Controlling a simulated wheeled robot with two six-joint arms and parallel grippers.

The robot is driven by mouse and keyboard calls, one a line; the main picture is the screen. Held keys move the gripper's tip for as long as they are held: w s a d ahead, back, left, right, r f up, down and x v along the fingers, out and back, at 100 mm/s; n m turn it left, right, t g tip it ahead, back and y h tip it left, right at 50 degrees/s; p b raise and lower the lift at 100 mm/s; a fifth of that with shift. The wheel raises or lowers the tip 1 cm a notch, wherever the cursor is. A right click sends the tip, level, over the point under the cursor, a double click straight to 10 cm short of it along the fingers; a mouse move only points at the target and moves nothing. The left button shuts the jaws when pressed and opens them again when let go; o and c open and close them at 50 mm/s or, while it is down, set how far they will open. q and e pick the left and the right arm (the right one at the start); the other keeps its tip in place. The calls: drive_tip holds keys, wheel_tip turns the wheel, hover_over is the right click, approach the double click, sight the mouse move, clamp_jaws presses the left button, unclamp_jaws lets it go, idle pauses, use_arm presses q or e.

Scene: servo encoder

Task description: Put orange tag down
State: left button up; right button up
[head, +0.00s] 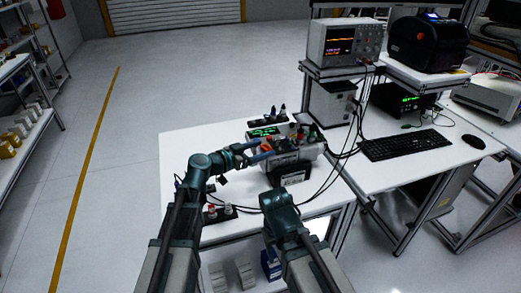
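My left gripper (258,152) reaches in from the left over the white table (180,150), at the left side of a grey device (293,158) with cables. A small orange piece (267,146), perhaps the orange tag, shows at its fingertips. Two fingers show, but whether they are closed on the piece is too small to tell. Other orange or red bits show on top of the device, so I cannot single out the tag surely. My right arm's wrist (281,212) is at the table's front edge. Its fingers are hidden.
A dark holder with red and white connectors (218,213) lies near the table's front. Another dark strip with upright pieces (268,119) stands at the back. Black cables run right of the device. An oscilloscope (345,42) and keyboard (405,145) are on the right bench. The table's left part is clear.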

use_arm(q)
drive_tip(key=shift+r, duration=0.2)
drive_tip(key=shift+s+a+r, duration=0.1)
drive_tip(key=shift+s+a, duration=0.1)
drive_tip(key=shift+a, duration=0.05)
drive_tip(key=p+v, duration=0.2)
drive_tip(key=v, duration=0.9)
drive_tip(key=shift+a+p, duration=0.15)
drive_tip(key=shift+p, duration=0.15)
drive_tip(key=shift+s, duration=0.1)
